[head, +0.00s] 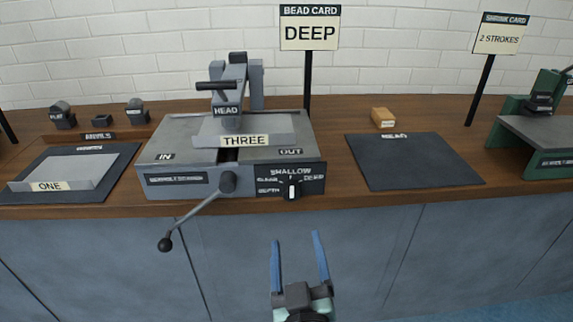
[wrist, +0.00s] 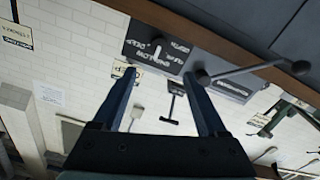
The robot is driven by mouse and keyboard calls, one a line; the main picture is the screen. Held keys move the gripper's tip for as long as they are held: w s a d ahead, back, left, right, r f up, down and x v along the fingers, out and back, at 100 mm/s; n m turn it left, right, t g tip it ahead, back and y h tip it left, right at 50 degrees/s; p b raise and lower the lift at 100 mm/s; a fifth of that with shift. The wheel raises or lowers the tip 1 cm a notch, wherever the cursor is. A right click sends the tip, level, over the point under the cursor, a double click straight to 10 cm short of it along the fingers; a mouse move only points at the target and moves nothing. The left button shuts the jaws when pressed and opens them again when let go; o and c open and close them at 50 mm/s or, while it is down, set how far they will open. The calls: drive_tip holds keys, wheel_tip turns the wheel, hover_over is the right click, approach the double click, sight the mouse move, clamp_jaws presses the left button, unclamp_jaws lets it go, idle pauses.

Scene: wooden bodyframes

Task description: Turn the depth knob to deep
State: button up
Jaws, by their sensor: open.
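The depth knob (head: 292,191) is a small dark knob with a white bar, on the black dial panel (head: 318,181) at the machine's front right. The panel reads SHALLOW at the top and DEEP at the right; the left label is hard to read. The white bar stands about upright, under the SHALLOW mark. In the wrist view the knob (wrist: 157,48) shows upside down, ahead of the fingers. My gripper (head: 297,238) is open and empty, its blue fingers apart, below and in front of the knob, not touching it. A card (head: 310,32) behind reads DEEP.
A lever (head: 195,212) with a black ball end sticks out from the machine front, left of the knob. The grey machine (head: 180,130) carries a plate marked THREE (head: 244,141). A dark mat (head: 415,163) and a tan block (head: 383,118) lie to the right. The space before the panel is clear.

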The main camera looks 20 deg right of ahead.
sight(292, 196)
drive_tip(key=b+x, duration=0.1)
drive_tip(key=x, duration=0.5)
drive_tip(key=b+x, duration=0.1)
drive_tip(key=x, duration=0.6)
drive_tip(key=shift+s+d+f, duration=0.1)
drive_tip(key=shift+f, duration=0.1)
drive_tip(key=shift+c, duration=0.2)
clamp_jaws()
